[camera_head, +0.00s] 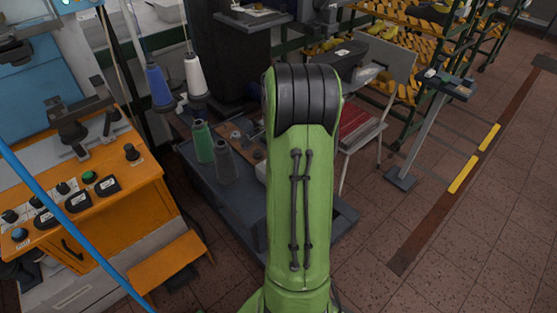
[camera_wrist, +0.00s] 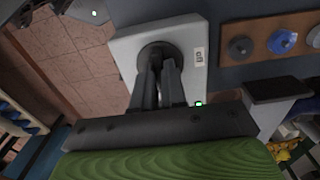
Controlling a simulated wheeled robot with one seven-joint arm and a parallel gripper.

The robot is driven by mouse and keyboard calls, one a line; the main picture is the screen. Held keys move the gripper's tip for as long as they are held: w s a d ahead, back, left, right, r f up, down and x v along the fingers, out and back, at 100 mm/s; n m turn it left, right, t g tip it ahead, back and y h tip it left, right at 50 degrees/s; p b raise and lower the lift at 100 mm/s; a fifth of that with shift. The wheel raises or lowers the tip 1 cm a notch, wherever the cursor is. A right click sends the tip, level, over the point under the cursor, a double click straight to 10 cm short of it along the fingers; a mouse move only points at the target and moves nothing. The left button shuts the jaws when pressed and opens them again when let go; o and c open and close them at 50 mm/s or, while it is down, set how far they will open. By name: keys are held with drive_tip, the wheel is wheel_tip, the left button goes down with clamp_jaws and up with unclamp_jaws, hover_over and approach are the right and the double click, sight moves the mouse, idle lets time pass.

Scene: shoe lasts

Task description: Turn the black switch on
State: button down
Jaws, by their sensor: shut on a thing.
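The black switch (camera_wrist: 154,50) is a round dark knob on a pale grey plate (camera_wrist: 126,52) in the wrist view. My gripper (camera_wrist: 160,68) has both fingers close together on the knob, shut on it, and they hide part of it. A small white label (camera_wrist: 200,56) sits beside the knob; its writing is too small to read surely. A small green light (camera_wrist: 198,103) shows at the plate's lower edge. In the head view, my green arm hides my gripper and this switch.
A brown strip (camera_wrist: 258,27) with grey and blue knobs is right of the plate. In the head view, an orange machine (camera_head: 135,195) with buttons stands left, thread cones (camera_head: 203,142) left of my arm, and a chair (camera_head: 385,75) behind right.

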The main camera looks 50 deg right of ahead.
drive_tip(key=c, duration=1.2)
unclamp_jaws()
drive_tip(key=shift+r, duration=0.15)
wheel_tip(320, 180, up, 16)
drive_tip(key=p, duration=0.4)
drive_tip(key=shift+f, duration=0.25)
